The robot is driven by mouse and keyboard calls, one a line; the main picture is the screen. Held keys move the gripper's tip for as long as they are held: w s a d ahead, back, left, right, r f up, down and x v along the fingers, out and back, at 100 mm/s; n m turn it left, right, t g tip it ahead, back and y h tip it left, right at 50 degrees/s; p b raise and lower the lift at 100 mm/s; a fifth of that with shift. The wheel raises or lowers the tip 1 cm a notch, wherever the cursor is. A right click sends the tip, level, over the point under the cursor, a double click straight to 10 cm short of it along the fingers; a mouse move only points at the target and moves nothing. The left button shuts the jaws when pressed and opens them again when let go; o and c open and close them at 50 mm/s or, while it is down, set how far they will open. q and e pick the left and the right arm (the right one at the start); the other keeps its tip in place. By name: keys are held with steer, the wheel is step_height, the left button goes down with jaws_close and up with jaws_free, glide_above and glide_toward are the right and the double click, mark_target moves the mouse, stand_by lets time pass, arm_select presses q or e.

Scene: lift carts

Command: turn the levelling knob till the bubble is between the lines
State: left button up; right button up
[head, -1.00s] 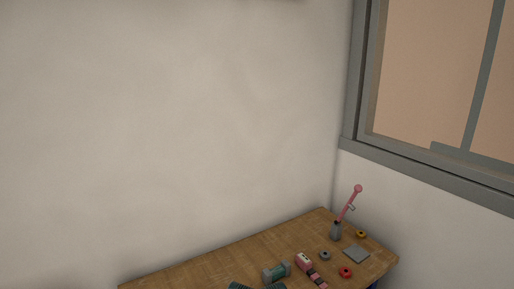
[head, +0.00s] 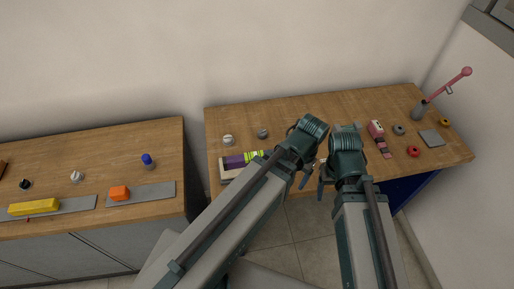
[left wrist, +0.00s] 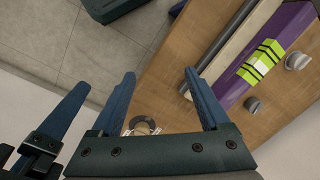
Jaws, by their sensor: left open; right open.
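The level is a purple block with a yellow-green vial (head: 254,156) crossed by dark lines, at the front left of the right-hand bench. It also shows in the left wrist view (left wrist: 262,60); I cannot tell where the bubble sits. Two grey knobs are near it, one pale (head: 228,140) and one darker (head: 263,133); which one levels it is unclear. My left gripper (left wrist: 160,75) is open and empty, apart from the level. My right gripper (head: 325,180) is open, beside the left one near the bench's front edge; its fingers are partly hidden.
A pink device (head: 376,130), a grey plate (head: 432,138), a red ring (head: 413,151) and a pink-handled lever (head: 447,86) are at the bench's right.

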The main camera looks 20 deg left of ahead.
arm_select(q)
steer(key=w+a+r+p, duration=0.2)
steer(key=w+a, duration=0.2)
steer(key=w, duration=0.3)
steer(key=w+a+r+p, duration=0.1)
steer(key=w+a+r, duration=0.1)
steer(key=w+a, duration=0.45)
steer(key=r+m+h+p, duration=0.1)
steer(key=p, duration=0.1)
glide_above(262, 132)
step_height(262, 132, down, 13)
steer(key=b, duration=1.3)
steer(key=shift+w+f+b, duration=0.1)
steer(key=shift+f+b, duration=0.1)
steer(key=shift+b, duration=0.2)
steer(key=shift+r, duration=0.1)
jaws_close()
